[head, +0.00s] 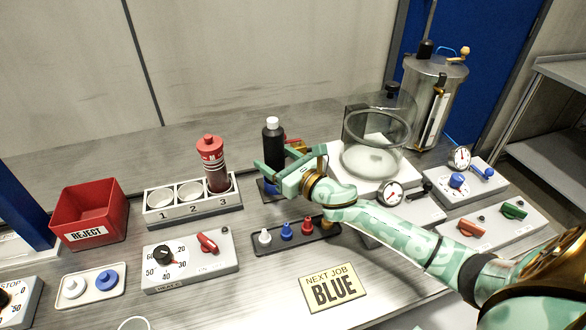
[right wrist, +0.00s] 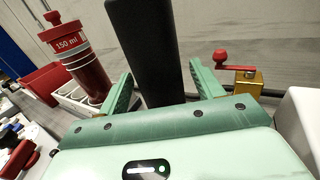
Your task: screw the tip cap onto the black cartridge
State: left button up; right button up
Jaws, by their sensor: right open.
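The black cartridge (head: 272,145) stands upright with a white piece on its top, at the back middle of the bench; its lower end is hidden. It also fills the middle of the right wrist view (right wrist: 147,45). My right gripper (head: 277,170) is open, with one finger on each side of the cartridge; contact is unclear. A dark rack (head: 318,239) in front holds small tips: a white one (head: 265,236), a blue one (head: 286,231) and a red one (head: 307,226). A yellowish piece at its right end is partly hidden by my arm. My left gripper is out of view.
A red cartridge (head: 211,160) stands in slot 3 of a white holder (head: 160,216). A red reject bin (head: 89,215) is at left. A small red-handled brass valve (right wrist: 240,75) is close to the right finger. A glass chamber (head: 374,140) stands behind my right arm.

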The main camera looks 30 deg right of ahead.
jog(key=v, duration=1.1)
jog(key=shift+s, duration=0.1)
